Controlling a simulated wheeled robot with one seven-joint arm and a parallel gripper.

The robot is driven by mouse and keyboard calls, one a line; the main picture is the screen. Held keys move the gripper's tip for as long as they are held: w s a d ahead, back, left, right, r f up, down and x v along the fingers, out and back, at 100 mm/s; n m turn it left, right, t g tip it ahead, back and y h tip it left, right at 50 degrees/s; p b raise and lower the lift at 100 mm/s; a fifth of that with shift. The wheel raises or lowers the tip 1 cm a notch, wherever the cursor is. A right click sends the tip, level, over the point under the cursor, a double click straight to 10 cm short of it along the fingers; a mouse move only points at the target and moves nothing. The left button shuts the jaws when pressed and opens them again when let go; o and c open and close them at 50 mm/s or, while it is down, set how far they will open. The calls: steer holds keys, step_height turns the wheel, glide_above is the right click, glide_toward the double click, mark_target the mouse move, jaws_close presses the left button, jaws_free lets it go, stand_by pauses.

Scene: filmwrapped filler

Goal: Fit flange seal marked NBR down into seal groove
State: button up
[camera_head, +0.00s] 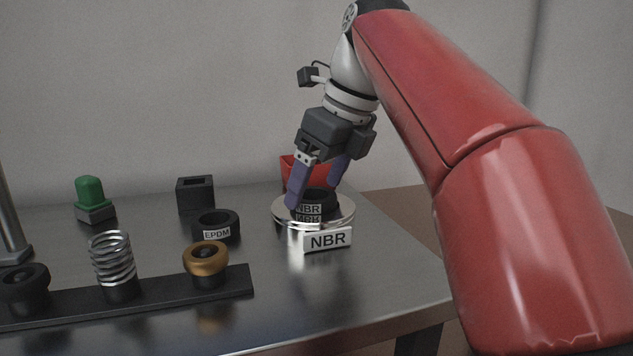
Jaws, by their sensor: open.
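The black flange seal marked NBR (322,198) is at the metal flange (346,216), within its round shiny rim. Its white NBR label faces the camera, with a mirrored copy of the lettering just below it. I cannot tell how deep the seal sits, and the seal groove itself is not clearly visible. My gripper (315,194) is open, pointing down, with one purple finger at the seal's left side and the other behind its right side. I cannot tell whether the fingers touch the seal.
A white NBR sign (328,239) stands in front of the flange. A black EPDM ring (216,224) lies to its left. A red bin (291,172) stands behind. A dark rail (160,299) holds a spring and rings. A black block (195,194) and green button (90,191) stand at left.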

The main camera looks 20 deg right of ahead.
steer(key=p+v, duration=0.2)
steer(key=v, duration=0.4)
steer(key=shift+r, duration=0.3)
steer(key=shift+s, duration=0.15)
